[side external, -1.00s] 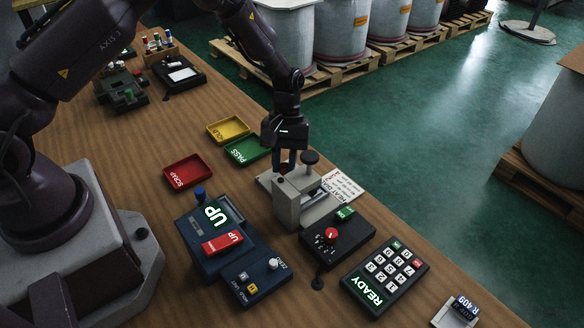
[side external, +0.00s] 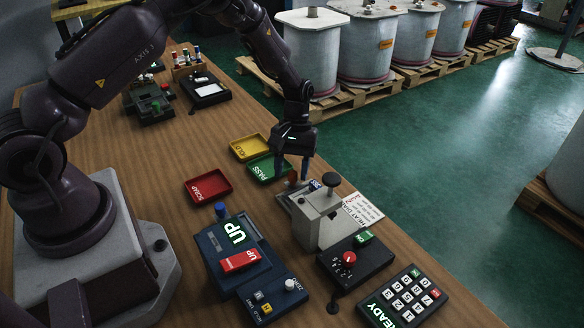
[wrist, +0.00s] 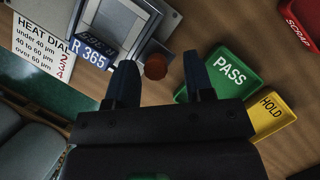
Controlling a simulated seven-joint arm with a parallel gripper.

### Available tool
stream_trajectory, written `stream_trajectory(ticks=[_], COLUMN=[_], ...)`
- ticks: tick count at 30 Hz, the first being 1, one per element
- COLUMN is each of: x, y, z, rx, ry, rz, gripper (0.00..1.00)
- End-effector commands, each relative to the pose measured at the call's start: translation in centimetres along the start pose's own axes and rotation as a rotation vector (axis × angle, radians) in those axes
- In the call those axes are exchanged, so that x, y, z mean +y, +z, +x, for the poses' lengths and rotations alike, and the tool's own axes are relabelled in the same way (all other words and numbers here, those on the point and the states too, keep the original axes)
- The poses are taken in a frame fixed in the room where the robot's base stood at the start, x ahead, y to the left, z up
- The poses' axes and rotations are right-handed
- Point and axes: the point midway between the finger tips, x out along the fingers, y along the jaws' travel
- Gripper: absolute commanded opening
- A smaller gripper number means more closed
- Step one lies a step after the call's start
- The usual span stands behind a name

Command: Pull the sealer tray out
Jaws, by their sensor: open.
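The heat sealer is a grey block (side external: 320,215) with a black knob (side external: 331,180) on top. Its sealer tray (side external: 284,200) extends from the block toward the far left in the side view. An orange-brown round knob (wrist: 155,67) sits at the tray's end, also small in the side view (side external: 292,178). A blue label R 365 (wrist: 88,54) lies beside a small dark display (wrist: 101,39) on the sealer. My gripper (wrist: 158,68) is open, its two dark fingers apart with the knob between them in the wrist view. In the side view my gripper (side external: 292,172) is just above the knob; contact is unclear.
Green PASS (side external: 267,168), yellow HOLD (side external: 250,147) and red SCRAP (side external: 208,187) trays lie left of the sealer. A heat dial card (side external: 359,209) is at the right. A red-dial box (side external: 355,262), keypad (side external: 404,298) and UP box (side external: 238,250) stand nearer.

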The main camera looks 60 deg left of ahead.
Motion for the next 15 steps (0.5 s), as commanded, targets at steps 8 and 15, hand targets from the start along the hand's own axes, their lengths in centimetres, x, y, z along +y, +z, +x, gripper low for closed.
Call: stream_trajectory(ticks=[8, 15], x=[0.1, 0.0], y=[-0.1, -0.1], z=[-3.7, -9.1], rx=[0.005, 0.006], ry=[0.003, 0.003], rz=[0.0, 0.001], gripper=[0.48, 0.48])
